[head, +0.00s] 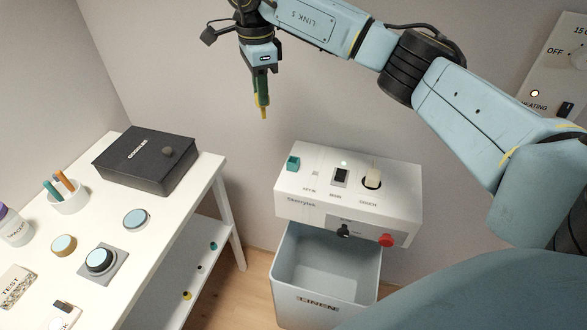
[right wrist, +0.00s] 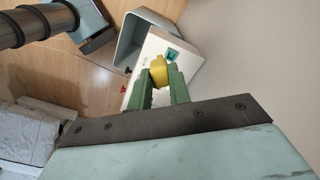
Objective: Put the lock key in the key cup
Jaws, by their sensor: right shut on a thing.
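My right gripper (head: 262,92) hangs high above the table and the control box, pointing down. Its green fingers are shut on a small yellow piece (head: 264,111), which looks like the lock key. In the right wrist view the yellow piece (right wrist: 158,72) sits between the fingertips. A small teal square holder (head: 293,163) stands on the left end of the white control box, below and right of the gripper; it also shows in the right wrist view (right wrist: 173,55). I cannot tell whether it is the key cup. My left gripper is not in view.
The white control box (head: 400,204) has a switch, a cream lever (head: 373,177) and a red knob (head: 386,240). A grey linen bin (head: 326,305) is below it. The white table (head: 120,222) holds a black box (head: 148,160), a pen cup (head: 68,203) and round discs.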

